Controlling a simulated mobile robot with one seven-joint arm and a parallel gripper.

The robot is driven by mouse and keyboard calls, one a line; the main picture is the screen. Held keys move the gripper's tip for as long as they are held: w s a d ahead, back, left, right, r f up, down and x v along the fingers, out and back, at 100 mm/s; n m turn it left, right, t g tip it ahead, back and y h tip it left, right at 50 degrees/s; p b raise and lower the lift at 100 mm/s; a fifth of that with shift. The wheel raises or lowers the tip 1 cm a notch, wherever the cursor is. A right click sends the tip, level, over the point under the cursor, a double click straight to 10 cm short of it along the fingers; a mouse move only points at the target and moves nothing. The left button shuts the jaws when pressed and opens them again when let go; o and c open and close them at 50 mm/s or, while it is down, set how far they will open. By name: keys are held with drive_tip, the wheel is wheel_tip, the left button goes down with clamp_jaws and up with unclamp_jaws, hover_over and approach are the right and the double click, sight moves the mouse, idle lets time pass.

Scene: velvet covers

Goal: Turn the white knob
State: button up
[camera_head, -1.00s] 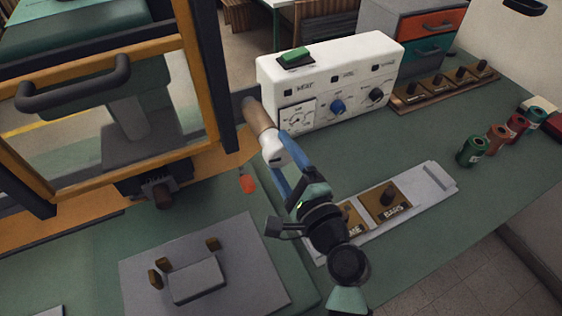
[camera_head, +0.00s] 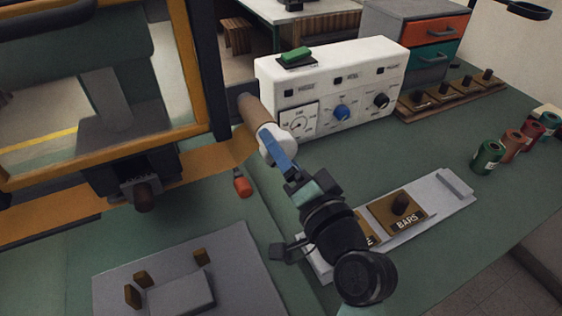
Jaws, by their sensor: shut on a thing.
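The white knob (camera_head: 270,154) sits at the end of a brown cylinder (camera_head: 255,113), left of the white control box. My gripper (camera_head: 275,142) has blue fingers and is shut on the knob. One finger lies across the side of the knob facing me and hides part of it; the other finger is mostly hidden. My dark wrist (camera_head: 330,220) reaches up to it from the lower right.
The white control box (camera_head: 360,75) with a green switch and blue and black dials stands close behind. An orange-tipped handle (camera_head: 242,186) is below the knob. A yellow-framed guard (camera_head: 185,60) rises at left. Several spools (camera_head: 488,157) stand at right.

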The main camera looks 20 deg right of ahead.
drive_tip(key=n+b, duration=0.2)
drive_tip(key=n, duration=0.1)
drive_tip(key=n+b, duration=0.1)
drive_tip(key=shift+f+n, duration=0.25)
drive_tip(key=shift+n, duration=0.05)
drive_tip(key=shift+r+n+b, duration=0.1)
drive_tip(key=shift+n+b, duration=1.7)
drive_tip(key=shift+n, duration=0.5)
drive_tip(key=o, duration=1.3)
drive_tip(key=shift+r, duration=0.1)
drive_tip(key=shift+s, duration=0.1)
drive_tip(key=s, duration=1.2)
drive_tip(key=shift+s+d+b, duration=0.3)
drive_tip(key=shift+s+b, duration=0.05)
drive_tip(key=shift+s, duration=0.05)
